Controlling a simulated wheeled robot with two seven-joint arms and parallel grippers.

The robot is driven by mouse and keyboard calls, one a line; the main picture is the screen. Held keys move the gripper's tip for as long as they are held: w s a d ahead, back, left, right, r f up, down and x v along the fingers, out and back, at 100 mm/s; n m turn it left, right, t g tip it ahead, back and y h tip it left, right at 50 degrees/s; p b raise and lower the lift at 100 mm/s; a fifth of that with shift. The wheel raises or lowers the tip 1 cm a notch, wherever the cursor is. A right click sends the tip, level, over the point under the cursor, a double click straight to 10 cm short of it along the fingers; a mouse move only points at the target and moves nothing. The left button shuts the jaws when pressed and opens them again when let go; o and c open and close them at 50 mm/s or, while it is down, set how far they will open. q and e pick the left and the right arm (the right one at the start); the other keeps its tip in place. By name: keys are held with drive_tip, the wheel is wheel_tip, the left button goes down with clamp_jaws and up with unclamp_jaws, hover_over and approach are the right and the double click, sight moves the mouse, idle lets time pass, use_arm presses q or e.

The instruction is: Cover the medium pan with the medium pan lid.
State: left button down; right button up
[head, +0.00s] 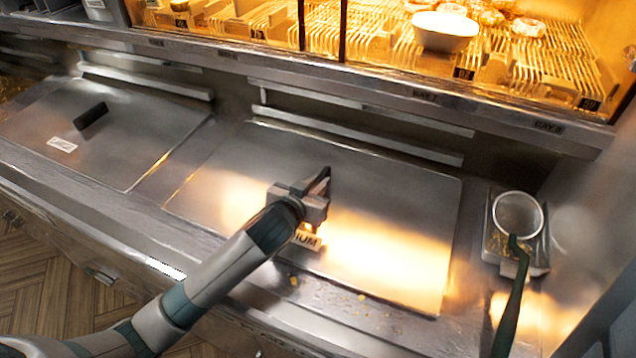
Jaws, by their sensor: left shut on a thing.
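The medium pan lid (390,235) is a flat, shiny metal sheet in the middle of the head view. Its label is partly hidden by my gripper; the letters "IUM" show. My left gripper (318,190) is above the lid's middle, shut on its dark handle, which is mostly hidden by the fingers. The lid lies over the middle section of the range and looks about level. The medium pan is not visible, and I cannot tell whether the lid touches its rim. My right gripper is out of view.
Another metal lid (130,130) with a black handle (91,115) covers the section at left. A strainer (517,215) with a dark green handle rests in a small tray (540,262) at right. A lit rack (545,65) with a white bowl (445,32) is behind. Crumbs lie on the front ledge.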

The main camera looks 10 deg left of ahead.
use_arm(q)
drive_tip(key=shift+s+f, duration=0.1)
drive_tip(key=shift+f, duration=0.55)
idle(0.4)
drive_tip(key=c, duration=1.4)
unclamp_jaws()
drive_tip(key=shift+f, duration=0.1)
drive_tip(key=shift+c, duration=0.2)
drive_tip(key=shift+r, duration=0.2)
drive_tip(key=shift+r, duration=0.15)
drive_tip(key=shift+r+p, duration=3.35)
drive_tip(key=shift+p, duration=0.35)
